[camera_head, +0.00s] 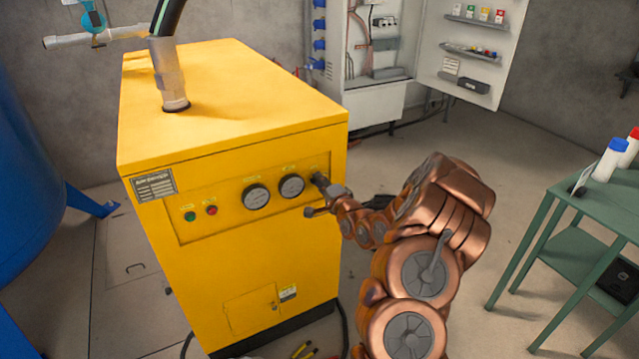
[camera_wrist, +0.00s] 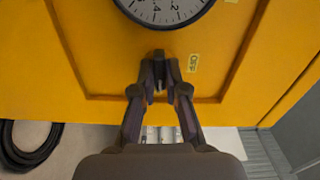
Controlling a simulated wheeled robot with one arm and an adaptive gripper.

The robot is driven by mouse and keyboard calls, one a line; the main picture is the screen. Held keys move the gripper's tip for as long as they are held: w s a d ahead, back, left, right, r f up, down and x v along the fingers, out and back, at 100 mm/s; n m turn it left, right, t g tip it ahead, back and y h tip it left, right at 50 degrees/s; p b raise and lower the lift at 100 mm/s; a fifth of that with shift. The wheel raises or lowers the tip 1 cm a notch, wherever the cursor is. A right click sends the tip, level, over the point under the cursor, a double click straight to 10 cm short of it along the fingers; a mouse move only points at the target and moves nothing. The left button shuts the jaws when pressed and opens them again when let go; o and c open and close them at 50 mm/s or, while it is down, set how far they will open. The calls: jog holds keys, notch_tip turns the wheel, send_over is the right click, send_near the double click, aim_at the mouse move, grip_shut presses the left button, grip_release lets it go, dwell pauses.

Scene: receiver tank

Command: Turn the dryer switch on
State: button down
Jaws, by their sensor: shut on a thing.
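The yellow dryer cabinet (camera_head: 230,80) stands in the middle of the head view. Its front panel carries a green button (camera_head: 190,216), a red button (camera_head: 212,210) and two round gauges (camera_head: 257,196) (camera_head: 292,186). The dark dryer switch (camera_wrist: 159,58) is at the panel's right end, below a gauge in the wrist view. My gripper (camera_wrist: 160,80) is at the panel with its fingers shut on the switch. The fingers hide much of the switch, so its exact angle is hard to tell. A small label reading OFF (camera_wrist: 194,63) is just right of it.
A blue tank (camera_head: 30,190) stands at the left. A green table (camera_head: 600,190) with bottles is at the right. An open electrical cabinet (camera_head: 375,105) stands behind. A black hose (camera_wrist: 30,150) lies on the floor. Floor between dryer and table is mostly clear.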

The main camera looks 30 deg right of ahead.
jog(key=shift+m, duration=0.6)
jog(key=c, duration=1.2)
grip_release()
jog(key=s, duration=1.2)
jog(key=shift+a, duration=0.45)
